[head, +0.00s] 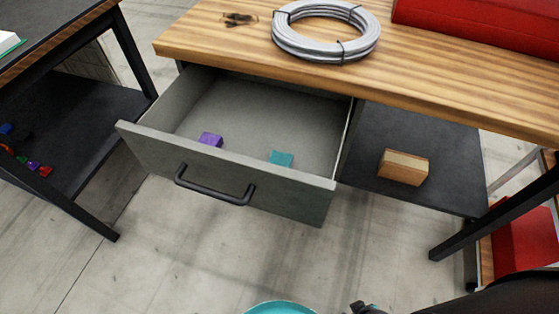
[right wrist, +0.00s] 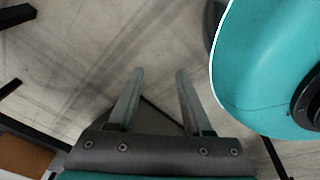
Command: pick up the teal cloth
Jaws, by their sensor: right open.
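The teal cloth (head: 281,158) is a small folded piece inside the open grey drawer (head: 232,185), near the drawer's front panel and right of centre. A purple piece (head: 210,139) lies to its left in the same drawer. My right gripper (right wrist: 160,72) is open and empty in the right wrist view, with bare floor beyond its fingertips. The cloth does not show in that view. Only a bit of the right arm seems to show at the bottom edge of the head view, well apart from the drawer. My left gripper is not in view.
The drawer hangs under a wooden bench top (head: 440,85) carrying a grey cable coil (head: 290,42) and a red case (head: 480,25). A brown box (head: 403,170) sits on the lower shelf to the right. Another dark table (head: 75,105) stands left. Floor before the drawer is clear.

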